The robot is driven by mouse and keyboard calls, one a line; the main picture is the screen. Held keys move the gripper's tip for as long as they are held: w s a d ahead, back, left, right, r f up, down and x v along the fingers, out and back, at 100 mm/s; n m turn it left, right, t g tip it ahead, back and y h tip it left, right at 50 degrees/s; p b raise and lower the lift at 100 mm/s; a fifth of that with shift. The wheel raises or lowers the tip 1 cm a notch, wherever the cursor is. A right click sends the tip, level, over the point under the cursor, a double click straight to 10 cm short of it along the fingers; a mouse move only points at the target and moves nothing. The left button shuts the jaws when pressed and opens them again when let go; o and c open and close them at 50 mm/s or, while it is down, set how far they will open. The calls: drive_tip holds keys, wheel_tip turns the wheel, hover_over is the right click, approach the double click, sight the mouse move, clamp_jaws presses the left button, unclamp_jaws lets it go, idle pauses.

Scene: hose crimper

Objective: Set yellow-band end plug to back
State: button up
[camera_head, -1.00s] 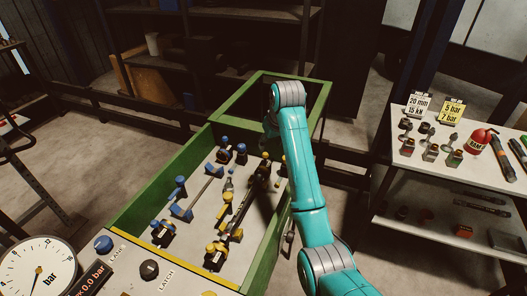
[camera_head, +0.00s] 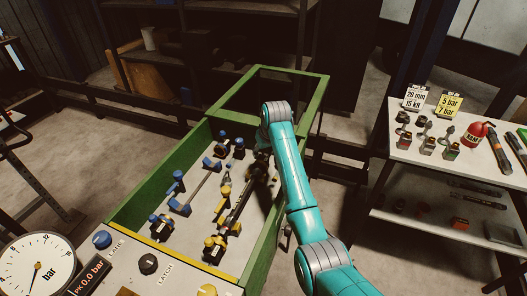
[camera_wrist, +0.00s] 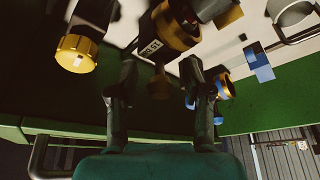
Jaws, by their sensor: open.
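My gripper (camera_wrist: 160,95) is open in the wrist view, its two dark fingers pointing up the picture over the bench. Between and just beyond the fingertips is a dark fitting with a yellow-gold band (camera_wrist: 172,28) and a small label; a smaller brownish knob (camera_wrist: 159,86) shows between the fingers. I cannot tell which of these is the end plug, or whether a finger touches one. In the head view my arm comes down at the bench's far right, and the gripper is mostly hidden in shadow. Yellow clamps (camera_head: 215,247) stand at the near end of the dark hose rail (camera_head: 238,207).
The green-walled bench (camera_head: 152,192) also holds blue clamps (camera_head: 161,226) on the left. A gold knob (camera_wrist: 76,53) and a blue-ringed part (camera_wrist: 224,86) flank my fingers in the wrist view. A side table (camera_head: 402,160) with fittings stands right. A gauge (camera_head: 36,265) is front left.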

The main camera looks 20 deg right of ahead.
clamp_jaws()
drive_tip(key=shift+w+d+r, duration=0.1)
drive_tip(key=shift+w+d, duration=0.4)
drive_tip(key=shift+w, duration=0.2)
drive_tip(key=shift+w+d, duration=0.45)
drive_tip(key=shift+w, duration=0.2)
unclamp_jaws()
drive_tip(key=shift+w+d, duration=0.1)
drive_tip(key=v, duration=1.2)
